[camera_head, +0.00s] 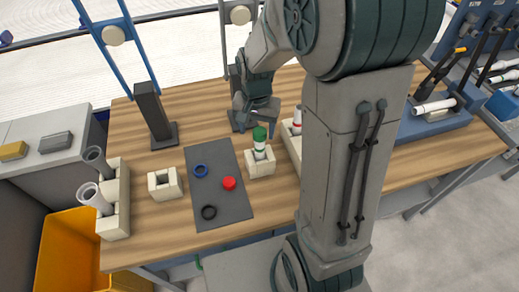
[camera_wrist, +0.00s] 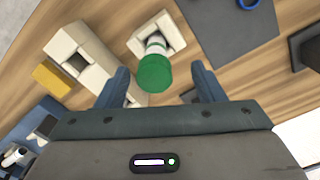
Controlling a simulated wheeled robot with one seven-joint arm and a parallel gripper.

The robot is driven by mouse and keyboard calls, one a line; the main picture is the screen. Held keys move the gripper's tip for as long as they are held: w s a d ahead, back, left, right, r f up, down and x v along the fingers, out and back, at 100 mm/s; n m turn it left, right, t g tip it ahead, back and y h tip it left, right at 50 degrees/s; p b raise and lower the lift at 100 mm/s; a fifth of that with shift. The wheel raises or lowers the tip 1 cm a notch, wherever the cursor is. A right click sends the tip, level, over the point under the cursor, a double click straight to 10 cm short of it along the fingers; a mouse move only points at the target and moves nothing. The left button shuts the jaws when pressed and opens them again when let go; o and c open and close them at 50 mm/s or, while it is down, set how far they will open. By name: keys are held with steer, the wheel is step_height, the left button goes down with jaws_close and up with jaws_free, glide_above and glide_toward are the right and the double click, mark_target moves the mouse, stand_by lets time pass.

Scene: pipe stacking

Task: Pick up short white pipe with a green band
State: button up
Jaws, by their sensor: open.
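The short white pipe with a green band (camera_head: 260,140) stands upright in a small cream block (camera_head: 261,165) on the wooden table. Its green top (camera_wrist: 154,73) also shows in the wrist view, with a bit of white pipe behind it and the cream block (camera_wrist: 172,37) around its base. My gripper (camera_head: 268,120) is just above and behind the pipe in the head view. In the wrist view its two blue-grey fingers (camera_wrist: 160,86) are spread apart, with the green top between them near the fingertips. The fingers appear not to touch it.
A dark mat (camera_head: 219,182) left of the block carries a blue ring (camera_head: 200,170), a red piece (camera_head: 229,183) and a black ring (camera_head: 209,212). An empty cream block (camera_head: 165,184) stands further left. A longer cream holder (camera_wrist: 84,62) is close beside the pipe's block.

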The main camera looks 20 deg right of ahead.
mark_target(260, 141)
steer(key=f, duration=0.3)
steer(key=d+f+p, duration=0.1)
steer(key=f, duration=0.1)
steer(key=shift+f, duration=0.55)
steer(key=c, duration=1.3)
steer(key=shift+w+r, duration=0.1)
